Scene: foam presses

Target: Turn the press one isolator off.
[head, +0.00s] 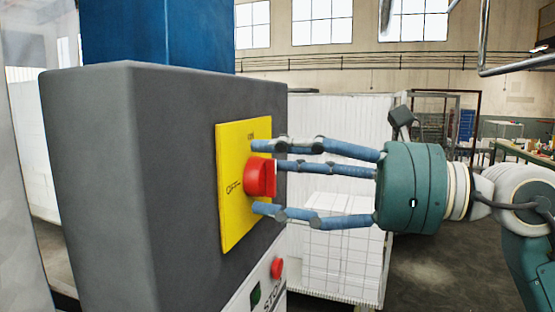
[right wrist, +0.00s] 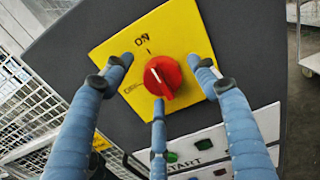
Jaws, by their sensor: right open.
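The isolator is a red rotary knob (head: 259,178) on a yellow plate (head: 235,221), fixed to the side of a dark grey press housing. The plate reads ON at the top and OFF at the left. The knob also shows in the right wrist view (right wrist: 163,77), its ridge slanting from upper left to lower right, roughly in line with the ON mark. My right gripper (head: 266,176) is open, its three blue fingers spread around the knob with the tips close to the plate. Whether any finger touches the knob I cannot tell. My left gripper is out of view.
Below the plate are a red stop button (head: 277,267) and a green button (head: 255,294). A blue column (head: 160,30) rises above the grey housing (head: 95,180). A white mesh cage (head: 335,240) stands behind my fingers. Open floor lies at the right.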

